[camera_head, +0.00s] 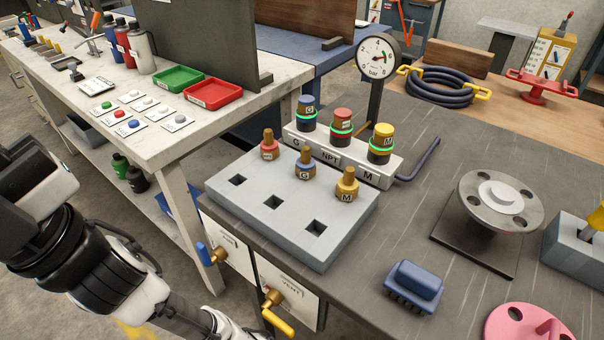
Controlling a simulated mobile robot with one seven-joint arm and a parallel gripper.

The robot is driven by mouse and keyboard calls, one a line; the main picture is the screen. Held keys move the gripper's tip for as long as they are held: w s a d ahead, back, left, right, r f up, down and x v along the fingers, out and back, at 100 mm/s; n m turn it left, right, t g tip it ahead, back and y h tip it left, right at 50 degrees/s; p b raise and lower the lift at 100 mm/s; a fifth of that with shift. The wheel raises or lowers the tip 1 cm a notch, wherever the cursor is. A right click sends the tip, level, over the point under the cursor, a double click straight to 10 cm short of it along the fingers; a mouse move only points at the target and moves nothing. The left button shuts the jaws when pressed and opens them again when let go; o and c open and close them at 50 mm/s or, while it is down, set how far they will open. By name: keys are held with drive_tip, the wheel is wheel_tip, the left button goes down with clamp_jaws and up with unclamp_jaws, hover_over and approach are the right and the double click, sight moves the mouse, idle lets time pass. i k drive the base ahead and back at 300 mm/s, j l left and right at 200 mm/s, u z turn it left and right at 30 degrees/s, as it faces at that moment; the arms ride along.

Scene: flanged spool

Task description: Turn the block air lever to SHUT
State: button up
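Two valve levers stick out from white plates on the bench's front side. The blue-handled lever (204,254) is on the left plate (232,250), its handle pointing up and slightly left of its brass body. The yellow-handled lever (279,319) is on the plate marked VENT (300,293), its handle slanting down to the right. The left plate's print is too small to read, so I cannot tell which setting the blue lever is at. My arm fills the lower left, apart from both levers. My gripper's fingers are not in view.
A grey block (230,214) with square holes and brass fittings stands above the levers. Behind it are a manifold (331,157) with capped ports and a pressure gauge (378,57). A flanged spool (490,202) stands right. A light workbench (160,143) is left of the plates.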

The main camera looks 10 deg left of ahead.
sight(220, 254)
drive_tip(key=u, duration=0.85)
drive_tip(key=k+j, duration=0.1)
drive_tip(key=j, duration=0.3)
drive_tip(key=k+j+z, duration=0.1)
drive_tip(key=j, duration=0.3)
drive_tip(key=k+j, duration=0.1)
drive_tip(key=j, duration=0.3)
